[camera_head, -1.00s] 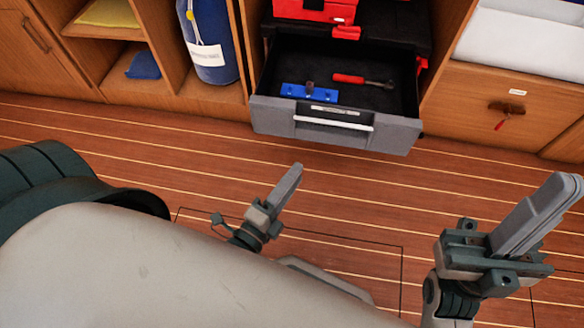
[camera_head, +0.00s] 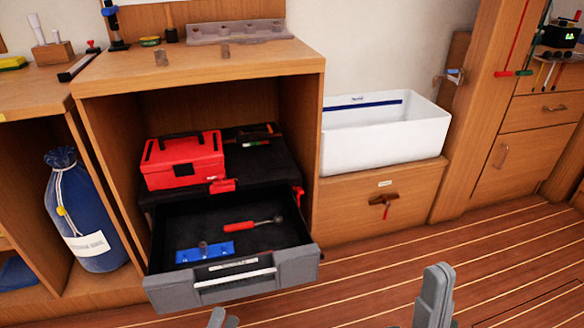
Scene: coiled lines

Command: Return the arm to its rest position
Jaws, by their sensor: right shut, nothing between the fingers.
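My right gripper (camera_head: 434,296) stands at the bottom of the head view, right of centre, over the wooden floor. Its grey fingers are together with nothing between them. My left gripper (camera_head: 222,319) shows only as a small grey tip at the bottom edge, in front of the open drawer. The rest of it is out of frame, so its opening cannot be told. Neither arm's links show clearly.
An open grey drawer (camera_head: 232,285) juts out, holding a blue block (camera_head: 205,254) and a red-handled tool (camera_head: 250,224). A red toolbox (camera_head: 183,160) sits above. A white basin (camera_head: 385,135) stands right. The floor (camera_head: 500,255) at right is clear.

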